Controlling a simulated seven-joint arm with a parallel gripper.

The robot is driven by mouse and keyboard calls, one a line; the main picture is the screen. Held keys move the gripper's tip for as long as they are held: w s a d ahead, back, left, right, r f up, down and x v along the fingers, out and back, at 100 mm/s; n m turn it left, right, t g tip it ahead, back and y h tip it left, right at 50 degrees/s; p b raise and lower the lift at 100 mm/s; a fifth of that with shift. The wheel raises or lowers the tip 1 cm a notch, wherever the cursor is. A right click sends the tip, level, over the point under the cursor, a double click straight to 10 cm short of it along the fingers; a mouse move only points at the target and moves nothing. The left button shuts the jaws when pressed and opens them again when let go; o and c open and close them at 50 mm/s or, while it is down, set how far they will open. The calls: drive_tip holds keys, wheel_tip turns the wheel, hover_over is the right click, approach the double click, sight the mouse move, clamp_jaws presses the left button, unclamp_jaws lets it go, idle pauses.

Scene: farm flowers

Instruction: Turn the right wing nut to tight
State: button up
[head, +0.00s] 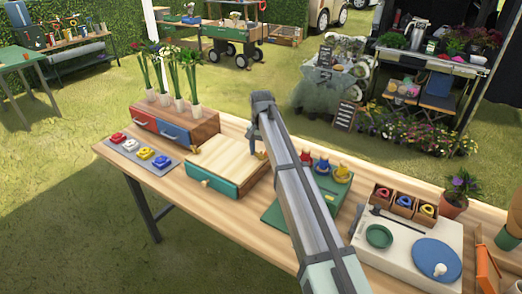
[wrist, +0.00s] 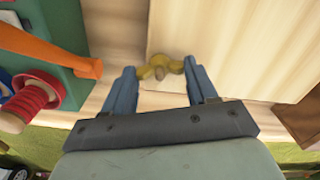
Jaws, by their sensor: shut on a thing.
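The wooden-topped press or box (head: 226,160) with a teal front drawer stands mid-table in the head view. A brass wing nut (head: 196,150), the left one, shows at its back left corner. The right wing nut (wrist: 160,68) is yellow brass and shows in the wrist view at the edge of the pale wooden board (wrist: 225,45). Its two wings spread left to right, one toward each blue finger. My gripper (wrist: 159,70) is shut on it. In the head view my gripper (head: 257,138) is at the board's back right, and my arm hides the nut there.
A green stand (head: 283,213) with red, blue and yellow knobbed pieces is close on the right. A drawer box (head: 205,128) with flowers stands behind left. A grey mat (head: 125,152) with coloured pieces lies left. A white tray (head: 398,270) is at far right.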

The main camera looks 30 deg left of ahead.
drive_tip(key=m, duration=0.5)
drive_tip(key=shift+a+r+m, duration=0.1)
drive_tip(key=shift+r+m, duration=0.05)
drive_tip(key=shift+m, duration=0.15)
drive_tip(key=m, duration=0.9)
drive_tip(key=shift+m, duration=2.7)
drive_tip(key=o, duration=1.1)
drive_tip(key=shift+c, duration=0.2)
wheel_tip(320, 180, up, 14)
